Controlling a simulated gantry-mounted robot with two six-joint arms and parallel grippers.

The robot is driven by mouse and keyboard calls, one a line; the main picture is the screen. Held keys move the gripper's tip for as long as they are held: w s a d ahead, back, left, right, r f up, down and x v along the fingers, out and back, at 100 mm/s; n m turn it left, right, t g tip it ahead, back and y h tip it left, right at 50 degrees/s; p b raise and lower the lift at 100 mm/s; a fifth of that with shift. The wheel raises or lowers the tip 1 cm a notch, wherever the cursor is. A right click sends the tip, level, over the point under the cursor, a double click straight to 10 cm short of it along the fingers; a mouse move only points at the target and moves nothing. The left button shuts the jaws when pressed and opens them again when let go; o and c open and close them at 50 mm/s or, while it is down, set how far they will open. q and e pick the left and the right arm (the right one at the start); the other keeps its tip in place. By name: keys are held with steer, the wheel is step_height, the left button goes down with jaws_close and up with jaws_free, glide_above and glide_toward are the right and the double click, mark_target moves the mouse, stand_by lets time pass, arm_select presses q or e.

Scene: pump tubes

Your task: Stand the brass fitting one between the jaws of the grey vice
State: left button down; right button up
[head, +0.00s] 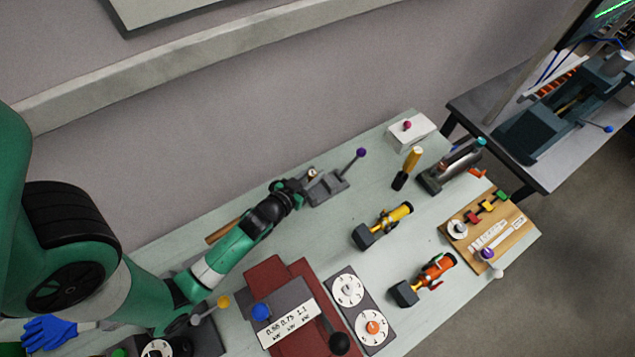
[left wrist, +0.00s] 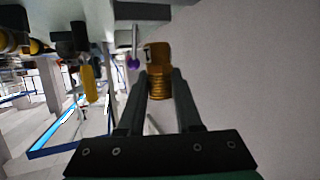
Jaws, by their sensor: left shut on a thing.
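The grey vice (head: 328,190) sits near the back edge of the table, its handle ending in a purple knob (head: 361,152). My left gripper (head: 303,184) is at the vice's left side in the head view. In the left wrist view the left gripper (left wrist: 159,84) is shut on the brass fitting one (left wrist: 158,87), a threaded brass piece with a dark mark on its upper part. The fitting (head: 312,173) shows small at the fingertips in the head view. Whether it touches the vice jaws I cannot tell. My right gripper is not in view.
To the right stand a yellow-and-black tool (head: 405,170), a white box with a red knob (head: 412,131) and a dark grey device (head: 450,168). Nearer are a yellow tube piece (head: 383,225), an orange one (head: 424,279) and a wooden board (head: 517,228). The table between them is clear.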

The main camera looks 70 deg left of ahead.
arm_select(q)
steer(key=f, duration=0.1)
steer(key=w+f+b, duration=0.1)
steer(key=f, duration=0.1)
steer(key=f+b, duration=0.1)
steer(key=f, duration=0.1)
steer(key=shift+w+a+f, duration=0.25)
steer(key=shift+w+a, duration=0.1)
steer(key=shift+w, duration=0.05)
steer(key=shift+r, duration=0.1)
steer(key=shift+f+b, duration=0.6)
steer(key=shift+f, duration=0.05)
steer(key=c, duration=0.6)
jaws_free()
steer(key=shift+f, duration=0.1)
